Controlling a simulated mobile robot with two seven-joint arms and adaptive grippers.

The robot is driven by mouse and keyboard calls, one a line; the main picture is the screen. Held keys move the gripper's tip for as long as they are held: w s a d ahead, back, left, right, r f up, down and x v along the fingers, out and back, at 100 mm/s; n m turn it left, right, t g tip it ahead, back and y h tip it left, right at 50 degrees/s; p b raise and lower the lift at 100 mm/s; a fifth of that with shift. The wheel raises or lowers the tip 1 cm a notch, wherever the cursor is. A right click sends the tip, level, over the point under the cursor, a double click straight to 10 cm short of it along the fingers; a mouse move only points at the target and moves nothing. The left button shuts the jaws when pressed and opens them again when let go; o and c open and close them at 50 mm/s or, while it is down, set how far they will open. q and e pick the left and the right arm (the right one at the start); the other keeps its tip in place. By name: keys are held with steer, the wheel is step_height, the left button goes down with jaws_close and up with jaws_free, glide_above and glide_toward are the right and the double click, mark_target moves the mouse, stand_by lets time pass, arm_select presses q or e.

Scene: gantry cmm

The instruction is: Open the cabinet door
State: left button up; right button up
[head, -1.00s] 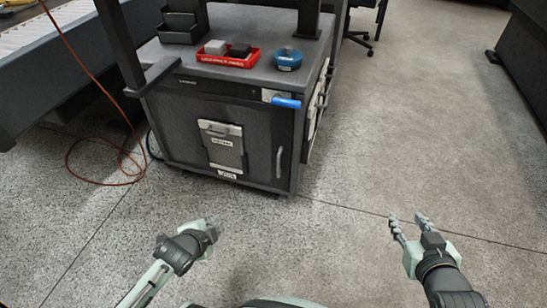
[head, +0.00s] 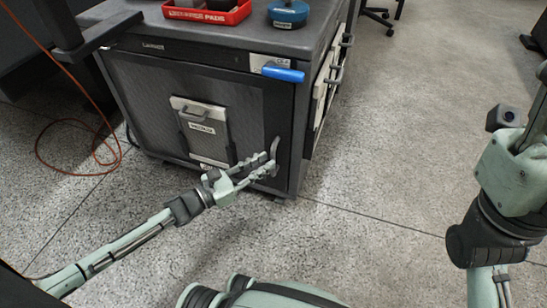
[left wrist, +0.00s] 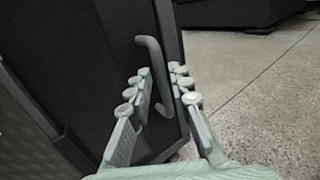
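The dark cabinet door (head: 252,118) is closed on the front of the cabinet. Its grey vertical bar handle (head: 276,148) is near the door's right edge. My left gripper (head: 266,164) is at the handle's lower part. In the left wrist view, the handle (left wrist: 152,55) runs between its two open fingers (left wrist: 160,78), with gaps visible on both sides. My right gripper (head: 538,125) is raised at the right edge of the head view, far from the cabinet. Its fingers are partly cut off.
A blue handle (head: 283,73) sticks out above the door. A red tray (head: 207,14) and a blue round container (head: 288,12) stand on top. An orange cable (head: 75,165) lies on the floor at left. The floor right of the cabinet is clear.

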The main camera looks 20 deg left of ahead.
mark_target(273, 173)
arm_select(q)
steer(key=shift+x, duration=1.95)
jaws_close()
